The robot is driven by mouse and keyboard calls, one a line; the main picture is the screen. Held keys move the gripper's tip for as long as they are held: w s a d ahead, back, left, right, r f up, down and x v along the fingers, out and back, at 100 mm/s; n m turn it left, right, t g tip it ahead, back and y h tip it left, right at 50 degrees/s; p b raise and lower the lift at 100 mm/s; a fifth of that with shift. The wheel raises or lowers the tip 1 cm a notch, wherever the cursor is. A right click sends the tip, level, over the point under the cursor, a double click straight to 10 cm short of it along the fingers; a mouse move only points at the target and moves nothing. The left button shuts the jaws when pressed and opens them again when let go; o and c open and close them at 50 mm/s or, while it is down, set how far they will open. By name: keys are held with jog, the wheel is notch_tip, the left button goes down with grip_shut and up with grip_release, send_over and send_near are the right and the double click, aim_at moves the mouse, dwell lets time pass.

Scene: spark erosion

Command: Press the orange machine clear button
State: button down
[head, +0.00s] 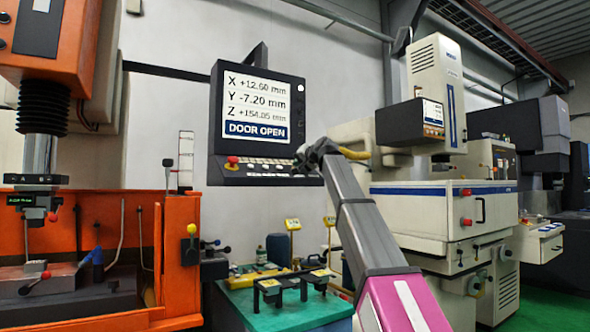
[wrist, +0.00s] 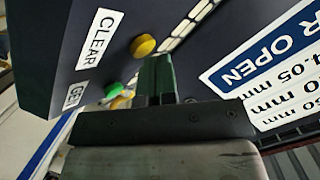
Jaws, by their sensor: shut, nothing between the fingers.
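The orange machine's control panel (head: 212,120) hangs beside the orange machine (head: 180,215), its screen reading "DOOR OPEN". In the wrist view, a round amber-yellow button (wrist: 143,46) stands on the dark panel face beside a white label (wrist: 100,40) reading "CLEAR". My gripper (wrist: 157,60) is shut and empty, its fingertips close to this button, just right of and below it in the picture. I cannot tell whether they touch it. In the head view my gripper (head: 302,160) is at the panel's lower right corner and covers that end of the button row.
A green button (wrist: 113,90) and a second, partly read label (wrist: 75,95) are near my fingers. A red knob (head: 233,161) sits at the panel's lower left. A green-topped bench (head: 290,318) stands below; a white machine (head: 430,215) stands right.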

jog(key=shift+r, duration=0.1)
jog(key=shift+s+d+r, duration=0.25)
jog(key=shift+s+r, duration=0.15)
jog(key=shift+r, duration=0.2)
jog(key=r, duration=0.1)
jog(key=s+d+r, duration=0.1)
jog(key=s+r, duration=0.1)
jog(key=r, duration=0.1)
jog(key=shift+s+d, duration=0.1)
jog(key=shift+d, duration=0.15)
dwell(0.9)
